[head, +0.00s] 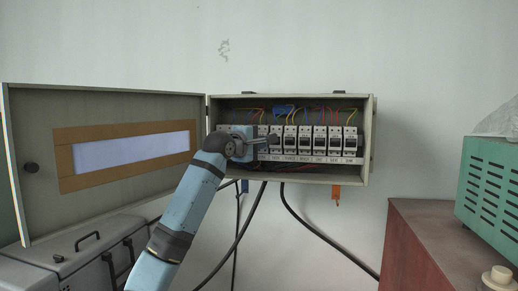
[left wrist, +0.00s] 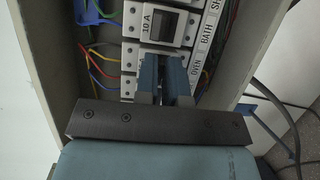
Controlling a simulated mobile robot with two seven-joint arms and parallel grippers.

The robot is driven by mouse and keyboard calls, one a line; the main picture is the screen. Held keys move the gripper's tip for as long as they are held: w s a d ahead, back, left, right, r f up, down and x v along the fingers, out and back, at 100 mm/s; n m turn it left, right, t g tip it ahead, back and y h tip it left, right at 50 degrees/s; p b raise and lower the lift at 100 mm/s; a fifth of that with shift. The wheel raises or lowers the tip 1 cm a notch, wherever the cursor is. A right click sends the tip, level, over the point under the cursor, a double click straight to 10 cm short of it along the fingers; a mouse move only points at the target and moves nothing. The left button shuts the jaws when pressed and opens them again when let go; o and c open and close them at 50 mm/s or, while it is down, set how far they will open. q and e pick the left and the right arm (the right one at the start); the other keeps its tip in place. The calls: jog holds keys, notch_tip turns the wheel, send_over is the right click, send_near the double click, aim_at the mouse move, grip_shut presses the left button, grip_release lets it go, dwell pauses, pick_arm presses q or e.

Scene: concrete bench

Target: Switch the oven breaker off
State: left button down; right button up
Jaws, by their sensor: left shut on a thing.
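The oven breaker (left wrist: 131,53) sits in the row of white breakers, level with the OVEN label (left wrist: 195,72) in the left wrist view. My left gripper (left wrist: 165,60) has its two blue-grey fingers close together at this breaker's front and is shut on its switch. The fingers hide the switch, so its position cannot be seen. In the head view my left gripper (head: 273,139) reaches into the open breaker box (head: 371,135) from the left, covering part of the row. My right gripper is not in view.
The box door (head: 30,125) stands open to the left. The breaker marked 10 A (left wrist: 154,22) is right beside the gripped one. Coloured wires run along the row. A grey case (head: 75,260) and a green unit (head: 490,175) on a red-brown cabinet (head: 425,245) flank the area.

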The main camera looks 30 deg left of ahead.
pick_arm(q)
jog(key=f+m+t+b, duration=0.1)
jog(key=t+b, duration=0.1)
jog(key=f+m+t+h+b, duration=0.1)
jog(key=t, duration=0.1)
jog(key=shift+w+b, duration=0.1)
jog(key=shift+b, duration=0.3)
jog(key=shift+r, duration=0.1)
jog(key=c, duration=1.2)
grip_release()
